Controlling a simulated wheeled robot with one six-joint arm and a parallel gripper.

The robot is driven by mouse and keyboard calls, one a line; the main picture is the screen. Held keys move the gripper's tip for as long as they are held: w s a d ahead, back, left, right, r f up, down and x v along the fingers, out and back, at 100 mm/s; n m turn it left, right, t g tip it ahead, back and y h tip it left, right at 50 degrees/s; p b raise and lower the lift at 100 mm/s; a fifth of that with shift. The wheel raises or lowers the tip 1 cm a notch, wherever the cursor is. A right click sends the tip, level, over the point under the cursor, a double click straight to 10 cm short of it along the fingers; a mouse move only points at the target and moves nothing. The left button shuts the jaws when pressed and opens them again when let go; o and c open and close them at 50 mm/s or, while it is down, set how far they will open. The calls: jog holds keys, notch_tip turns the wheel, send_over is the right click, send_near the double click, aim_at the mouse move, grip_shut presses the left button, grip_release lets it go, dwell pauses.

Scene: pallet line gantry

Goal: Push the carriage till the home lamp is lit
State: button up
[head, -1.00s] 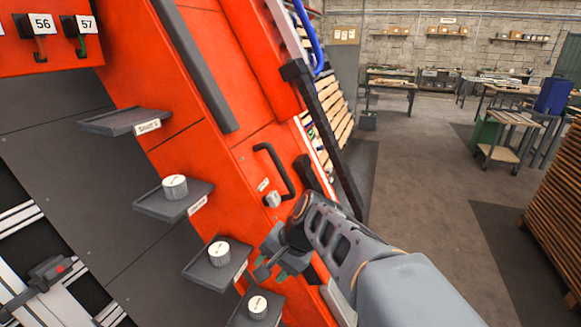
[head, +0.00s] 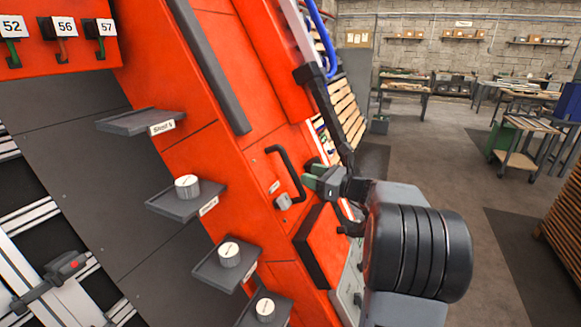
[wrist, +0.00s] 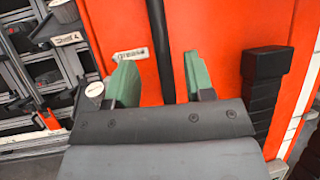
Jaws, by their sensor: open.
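My gripper (head: 318,181) is open, its green fingertips pointing at the orange cabinet front, close to a black door handle (head: 285,168). In the wrist view the two fingers of my gripper (wrist: 163,82) stand apart, and a dark vertical bar (wrist: 163,50) shows in the gap between them. I cannot tell whether they touch it. A grey block with a red spot (head: 48,281) sits on pale rails at the lower left and may be the carriage. My gripper is far to its right. I cannot make out a lit home lamp.
Dark shelves (head: 140,121) stick out from the orange cabinet (head: 215,125), some carrying round white-topped knobs (head: 187,187). Numbered tags with small levers (head: 65,33) hang at the upper left. Open floor (head: 435,170) lies to the right, with workbenches behind.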

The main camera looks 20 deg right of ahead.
aim_at(290, 168)
jog(key=p+x, duration=0.1)
jog(key=x, duration=0.7)
grip_shut()
dwell(0.4)
